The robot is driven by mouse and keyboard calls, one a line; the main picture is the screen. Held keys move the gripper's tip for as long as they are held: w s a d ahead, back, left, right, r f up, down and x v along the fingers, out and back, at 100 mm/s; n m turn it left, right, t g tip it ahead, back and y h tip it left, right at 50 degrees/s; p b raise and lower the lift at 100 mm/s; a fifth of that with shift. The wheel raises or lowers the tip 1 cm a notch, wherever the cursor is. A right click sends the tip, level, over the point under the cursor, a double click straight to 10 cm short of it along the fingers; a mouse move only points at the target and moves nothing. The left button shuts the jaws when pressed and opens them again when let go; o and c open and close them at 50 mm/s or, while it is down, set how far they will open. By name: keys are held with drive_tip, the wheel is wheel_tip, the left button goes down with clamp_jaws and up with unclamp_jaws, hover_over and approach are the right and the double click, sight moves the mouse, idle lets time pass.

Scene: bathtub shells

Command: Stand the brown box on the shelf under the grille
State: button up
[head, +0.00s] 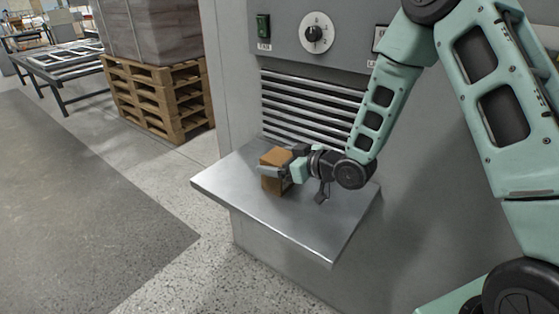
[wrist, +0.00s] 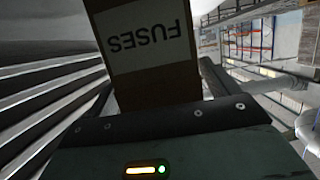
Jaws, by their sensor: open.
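The brown box (head: 271,183) stands on the metal shelf (head: 315,232), in front of the grille (head: 305,108) and below it. In the wrist view the box (wrist: 152,82) bears a white label reading FUSES, upside down in the picture. My gripper (head: 281,164) is at the box from the right, its jaws open around the box's upper part. In the wrist view one finger shows on each side of the box, with a gap visible at the right finger. Whether the left finger touches the box I cannot tell. The box's far side is hidden.
The shelf's front part is bare. A pallet stack (head: 158,98) with a grey load stands at the left, with open floor before it.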

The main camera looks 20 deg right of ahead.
drive_tip(key=p+v, duration=0.4)
drive_tip(key=v, duration=0.8)
drive_tip(key=s+a+r+g+h, duration=0.2)
drive_tip(key=s+a+g+h, duration=0.35)
drive_tip(key=a, duration=0.25)
drive_tip(key=s+a+r+g+h, duration=0.1)
drive_tip(key=s+a+r+g, duration=0.1)
drive_tip(key=s, duration=0.8)
drive_tip(key=s+a+r+g+h, duration=0.1)
drive_tip(key=s+r+g, duration=0.3)
drive_tip(key=s, duration=0.6)
drive_tip(key=shift+a+r+p, duration=0.45)
drive_tip(key=shift+a+r, duration=0.1)
drive_tip(key=shift+r, duration=0.3)
